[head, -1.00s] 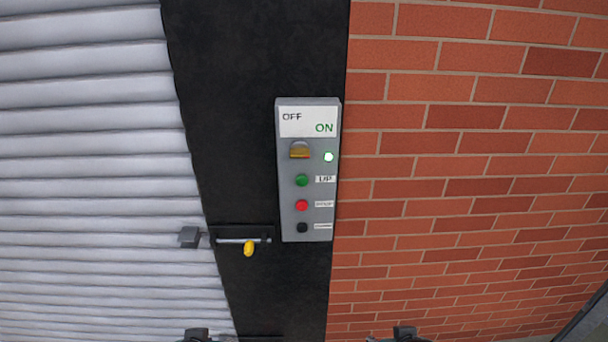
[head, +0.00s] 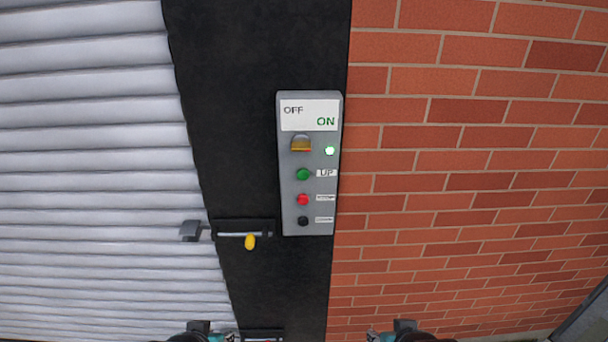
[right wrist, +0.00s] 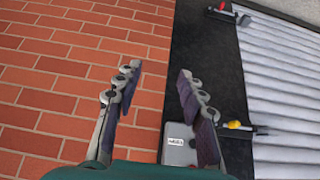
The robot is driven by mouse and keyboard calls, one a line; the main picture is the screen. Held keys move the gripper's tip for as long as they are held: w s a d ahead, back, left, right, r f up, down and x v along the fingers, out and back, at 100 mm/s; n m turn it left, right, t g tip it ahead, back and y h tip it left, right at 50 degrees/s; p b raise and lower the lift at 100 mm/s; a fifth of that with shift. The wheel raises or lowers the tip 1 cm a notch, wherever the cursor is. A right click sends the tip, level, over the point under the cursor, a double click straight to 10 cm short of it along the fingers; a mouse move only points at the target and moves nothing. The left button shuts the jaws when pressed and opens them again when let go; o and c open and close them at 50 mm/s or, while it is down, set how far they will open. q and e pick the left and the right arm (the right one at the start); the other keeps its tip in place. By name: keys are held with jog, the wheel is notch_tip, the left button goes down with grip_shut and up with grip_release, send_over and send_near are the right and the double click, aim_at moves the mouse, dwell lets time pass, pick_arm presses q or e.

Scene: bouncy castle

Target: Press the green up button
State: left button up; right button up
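A grey control box (head: 288,210) is fixed on the black door post, with an OFF/ON label at its top. The green up button (head: 303,174) sits beside the "UP" label, above a red button (head: 303,200) and a black button (head: 303,221). My right gripper (right wrist: 158,75) is open and empty in the right wrist view, its fingers apart before the wall. Part of the control box (right wrist: 178,148) shows there near the right finger; the green button is not visible in it.
A yellow switch (head: 301,145) and a lit lamp (head: 330,151) are above the green button. A bolt latch with a yellow knob (head: 250,242) is left of the box. A ribbed shutter (head: 90,150) is at left, a brick wall (head: 460,190) at right.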

jog(key=c, duration=0.5)
jog(key=shift+w+d+r+n, duration=0.1)
jog(key=shift+w+r+n, duration=0.1)
jog(key=shift+n, duration=0.1)
grip_shut()
jog(key=w+a+r+n+t+h+p, duration=0.2)
jog(key=w+r+n+t, duration=0.15)
jog(key=w+n, duration=0.4)
jog(key=w+a+r+n+t+h+p, duration=0.15)
jog(key=w+r+n, duration=0.3)
jog(key=n, duration=0.65)
jog(key=a+r+n+t+y+p, duration=0.1)
jog(key=a+r+n+t+y, duration=0.1)
jog(key=a+r+n, duration=0.3)
jog(key=w+a+r+n+t+y+p, duration=0.1)
jog(key=a+r+n+t, duration=0.3)
jog(key=a+n, duration=0.4)
jog(key=n+y, duration=0.1)
jog(key=n, duration=0.3)
jog(key=shift+a+r, duration=0.35)
